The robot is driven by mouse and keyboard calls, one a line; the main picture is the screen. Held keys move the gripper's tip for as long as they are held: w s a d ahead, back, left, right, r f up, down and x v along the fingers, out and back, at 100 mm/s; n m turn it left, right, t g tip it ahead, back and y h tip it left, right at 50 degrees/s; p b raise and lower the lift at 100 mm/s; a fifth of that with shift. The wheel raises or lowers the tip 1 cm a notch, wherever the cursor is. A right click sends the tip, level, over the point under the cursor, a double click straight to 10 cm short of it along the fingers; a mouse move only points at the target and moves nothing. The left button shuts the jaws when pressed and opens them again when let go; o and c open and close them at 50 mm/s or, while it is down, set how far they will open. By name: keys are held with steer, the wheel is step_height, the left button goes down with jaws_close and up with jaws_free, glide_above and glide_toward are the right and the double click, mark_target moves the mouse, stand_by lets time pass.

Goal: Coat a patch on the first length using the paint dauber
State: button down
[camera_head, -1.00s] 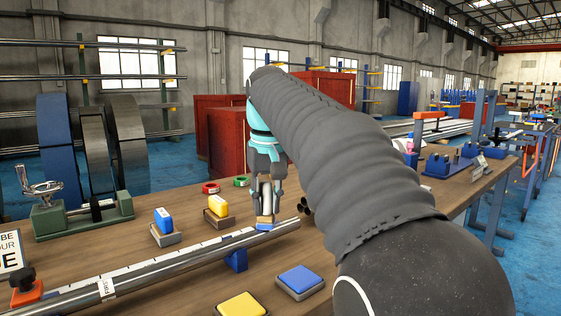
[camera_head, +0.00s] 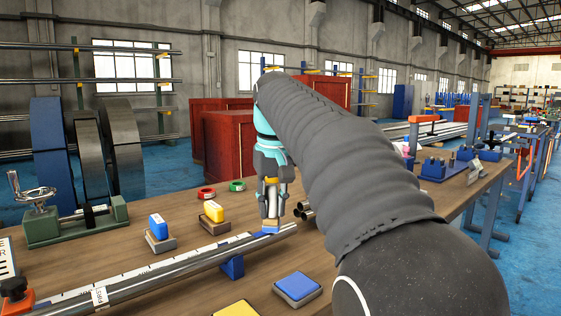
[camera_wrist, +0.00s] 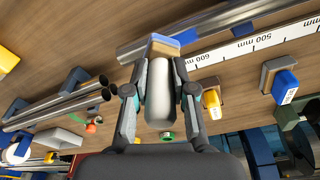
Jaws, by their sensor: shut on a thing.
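My gripper (camera_head: 272,208) is shut on the paint dauber (camera_head: 271,226), which has a pale handle, a tan block and a blue pad facing down. In the wrist view the dauber's handle (camera_wrist: 159,92) lies between the fingers. The first length is a long shiny steel tube (camera_head: 165,272) with a paper tag (camera_head: 100,297) near the left. The dauber's pad is at the tube near its right end; I cannot tell if they touch. In the wrist view the tube (camera_wrist: 222,20) passes behind the pad. I cannot make out a coated patch.
A blue block (camera_head: 158,227) and a yellow block (camera_head: 213,212) stand on bases behind the tube. A blue pad (camera_head: 297,285) and a yellow pad (camera_head: 235,310) lie in front. A blue support (camera_head: 232,267) is under the tube. More tubes (camera_wrist: 60,104) lie beyond its end.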

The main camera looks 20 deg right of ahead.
steer(key=shift+w+d, duration=0.3)
steer(key=shift+d, duration=0.45)
steer(key=shift+w+d+r, duration=0.1)
steer(key=shift+d+r, duration=0.05)
steer(key=shift+r, duration=0.15)
step_height(320, 180, up, 8)
steer(key=shift+f, duration=0.25)
